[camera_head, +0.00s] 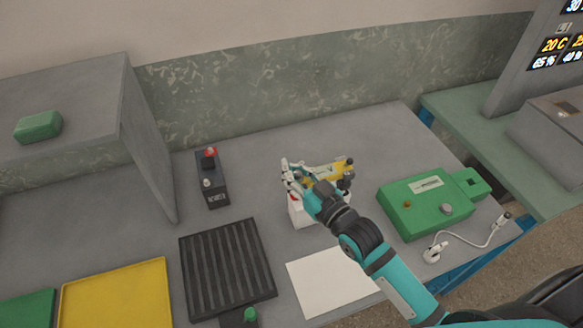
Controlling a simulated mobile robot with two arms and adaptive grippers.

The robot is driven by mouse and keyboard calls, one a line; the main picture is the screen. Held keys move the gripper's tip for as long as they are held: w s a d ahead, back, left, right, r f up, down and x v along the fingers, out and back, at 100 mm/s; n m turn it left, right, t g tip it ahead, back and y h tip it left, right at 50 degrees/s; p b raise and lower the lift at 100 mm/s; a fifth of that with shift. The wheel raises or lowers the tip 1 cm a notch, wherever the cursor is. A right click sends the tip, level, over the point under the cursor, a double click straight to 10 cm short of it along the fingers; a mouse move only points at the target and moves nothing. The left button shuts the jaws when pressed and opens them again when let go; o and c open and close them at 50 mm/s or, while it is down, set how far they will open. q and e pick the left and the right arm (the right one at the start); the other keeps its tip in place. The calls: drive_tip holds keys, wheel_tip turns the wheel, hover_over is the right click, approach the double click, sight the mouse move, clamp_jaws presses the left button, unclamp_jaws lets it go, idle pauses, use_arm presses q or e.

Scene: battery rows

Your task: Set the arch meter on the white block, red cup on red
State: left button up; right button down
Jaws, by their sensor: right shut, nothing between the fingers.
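A yellow piece (328,172), which looks like the arch meter, shows behind and beside my right gripper, with dark parts at its right end. A white block (301,216) with a bit of red on it sits just below, partly covered by my gripper. I cannot tell whether the yellow piece rests on the block or how its cups lie. The red cup is not clearly visible. My right gripper (291,173) is shut and empty, over the block and close to the yellow piece. My left gripper is out of view.
A dark battery (212,192) with a red terminal stands left of the block. A ribbed black tray (226,268), yellow tray (115,296) and white sheet (331,281) lie in front. A green device (424,207) and white cable (470,245) are at right. A grey shelf (75,90) rises left.

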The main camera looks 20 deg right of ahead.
drive_tip(key=shift+r+p, duration=0.1)
drive_tip(key=shift+p, duration=0.2)
drive_tip(key=shift+f+b, duration=0.8)
drive_tip(key=shift+f, duration=0.45)
idle(0.4)
drive_tip(key=c, duration=1.4)
unclamp_jaws()
drive_tip(key=shift+o, duration=0.2)
drive_tip(key=shift+s, duration=0.1)
drive_tip(key=v, duration=1.2)
